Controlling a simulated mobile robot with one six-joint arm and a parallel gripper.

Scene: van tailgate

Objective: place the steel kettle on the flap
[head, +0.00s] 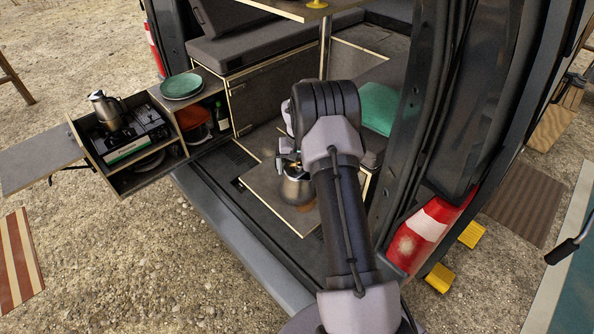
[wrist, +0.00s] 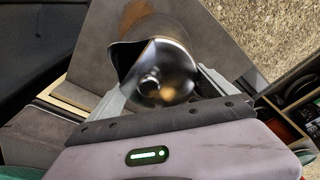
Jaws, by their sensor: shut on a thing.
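My gripper (head: 287,163) is shut on a shiny steel vessel, which I take as the steel kettle (head: 296,189). It is over the grey floor panel inside the van's rear opening; I cannot tell whether it touches the panel. In the wrist view the kettle (wrist: 165,68) is between the two fingers, with a lip or spout to its left and a small round knob-like spot. The flap (head: 40,157) is the flat grey panel at the far left, beside the pull-out kitchen box. Its top is bare.
Another steel pot with a dark handle (head: 108,112) stands on the stove (head: 130,137) in the kitchen box. A green plate (head: 181,86) lies on the box top. The van's rear pillar and red-white lamp (head: 425,232) are close right of my arm. Gravel is outside.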

